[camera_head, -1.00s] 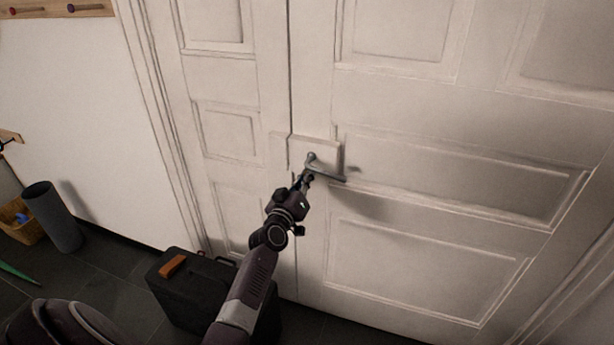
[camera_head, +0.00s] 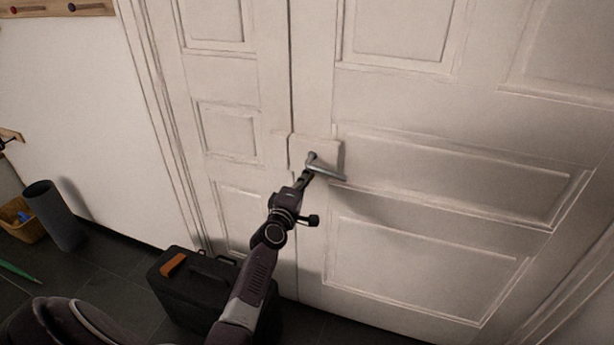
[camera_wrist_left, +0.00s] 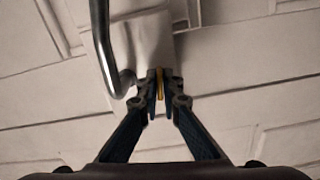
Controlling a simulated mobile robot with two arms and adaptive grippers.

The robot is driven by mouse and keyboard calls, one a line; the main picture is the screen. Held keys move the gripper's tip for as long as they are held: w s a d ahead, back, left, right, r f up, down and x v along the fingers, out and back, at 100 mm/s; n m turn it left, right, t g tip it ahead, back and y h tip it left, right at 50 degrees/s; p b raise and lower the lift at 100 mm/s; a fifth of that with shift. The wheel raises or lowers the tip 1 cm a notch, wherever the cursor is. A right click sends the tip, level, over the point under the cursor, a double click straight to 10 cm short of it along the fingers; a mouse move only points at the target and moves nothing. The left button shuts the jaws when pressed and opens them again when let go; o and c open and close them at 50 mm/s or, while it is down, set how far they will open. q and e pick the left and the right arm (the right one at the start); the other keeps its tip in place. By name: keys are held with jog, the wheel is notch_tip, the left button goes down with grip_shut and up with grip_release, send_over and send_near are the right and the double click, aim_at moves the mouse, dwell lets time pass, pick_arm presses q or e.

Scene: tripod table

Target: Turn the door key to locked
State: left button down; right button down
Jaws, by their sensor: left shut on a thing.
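The white door (camera_head: 430,200) fills the middle and right of the head view. Its metal lever handle (camera_head: 325,168) sits on a pale lock plate and points right; it also shows in the left wrist view (camera_wrist_left: 103,45). My left gripper (camera_head: 305,178) is at the lock plate, just below the handle's pivot. In the left wrist view, its fingers (camera_wrist_left: 159,85) are shut on the brass-yellow key (camera_wrist_left: 159,82), which shows as a thin edge-on strip between them. The key is hidden in the head view. My right gripper is not in view.
A black case (camera_head: 195,290) with an orange tag stands on the dark floor below my left arm. A grey cylindrical bin (camera_head: 53,215) and a yellow basket (camera_head: 22,222) stand by the left wall. A wooden peg rail (camera_head: 60,8) hangs at upper left.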

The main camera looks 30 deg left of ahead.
pick_arm(q)
jog(key=shift+n, duration=0.8)
jog(key=c, duration=2.2)
grip_release()
jog(key=shift+o, duration=0.2)
jog(key=v, duration=1.2)
jog(key=shift+a+f, duration=0.1)
